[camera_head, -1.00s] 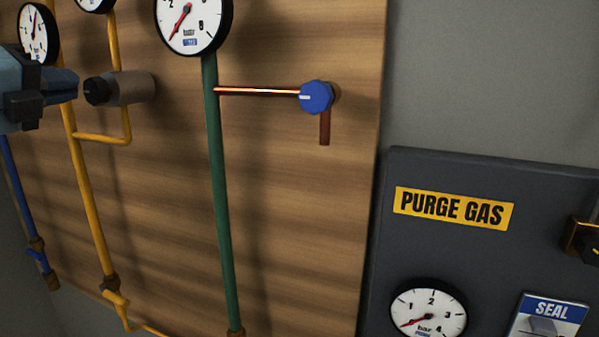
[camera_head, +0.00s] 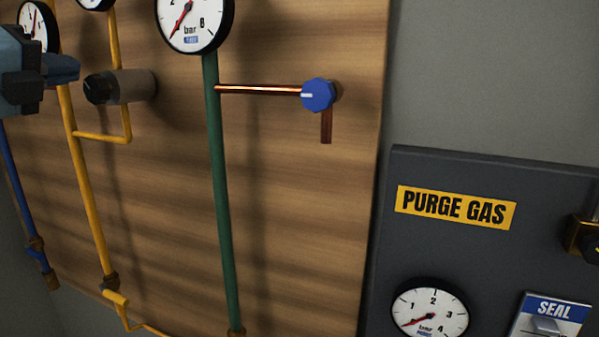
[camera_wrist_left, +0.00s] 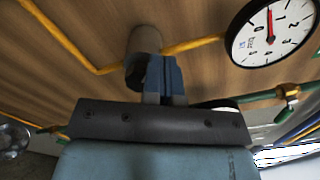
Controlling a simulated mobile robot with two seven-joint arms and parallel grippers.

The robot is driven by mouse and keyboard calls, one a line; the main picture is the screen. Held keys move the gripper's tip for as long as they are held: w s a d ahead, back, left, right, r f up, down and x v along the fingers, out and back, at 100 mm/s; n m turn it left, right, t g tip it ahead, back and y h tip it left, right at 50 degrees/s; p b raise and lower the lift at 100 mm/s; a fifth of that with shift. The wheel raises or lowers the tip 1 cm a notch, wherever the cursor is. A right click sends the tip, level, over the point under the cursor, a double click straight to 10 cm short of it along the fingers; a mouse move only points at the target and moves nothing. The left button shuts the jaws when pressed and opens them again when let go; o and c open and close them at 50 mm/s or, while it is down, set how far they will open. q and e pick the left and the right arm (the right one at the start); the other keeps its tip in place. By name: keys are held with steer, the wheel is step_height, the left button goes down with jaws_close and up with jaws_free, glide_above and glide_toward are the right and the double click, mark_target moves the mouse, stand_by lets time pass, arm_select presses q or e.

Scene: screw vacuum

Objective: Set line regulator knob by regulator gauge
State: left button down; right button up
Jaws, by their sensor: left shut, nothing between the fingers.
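The line regulator is a grey cylinder (camera_head: 138,86) with a black knob (camera_head: 100,88) on the yellow pipe at the left of the head view. In the left wrist view the cylinder (camera_wrist_left: 146,38) and part of the black knob (camera_wrist_left: 135,76) show behind my fingers. My left gripper (camera_head: 74,69) is shut and empty, with its blue-grey fingers just up and left of the knob; whether they touch it I cannot tell. A gauge (camera_head: 95,3) on the yellow line is cut off by the top edge. A white gauge with a red needle (camera_wrist_left: 272,32) shows in the wrist view. My right gripper is out of view.
A green pipe (camera_head: 220,180) carries a large bar gauge (camera_head: 194,20) and a copper branch with a blue knob (camera_head: 318,95). Another gauge (camera_head: 38,27) is at far left. A dark purge gas panel (camera_head: 400,260) stands at right. The wooden board (camera_head: 285,210) is otherwise bare.

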arm_select(q)
steer(key=shift+d+f, duration=0.1)
steer(key=shift+d, duration=0.1)
steer(key=v, duration=0.1)
steer(key=b+v, duration=0.1)
steer(key=v, duration=0.1)
steer(key=b+v, duration=0.1)
steer(key=v, duration=0.1)
steer(key=shift+a+r, duration=0.15)
steer(key=shift+r, duration=0.15)
stand_by(0.3)
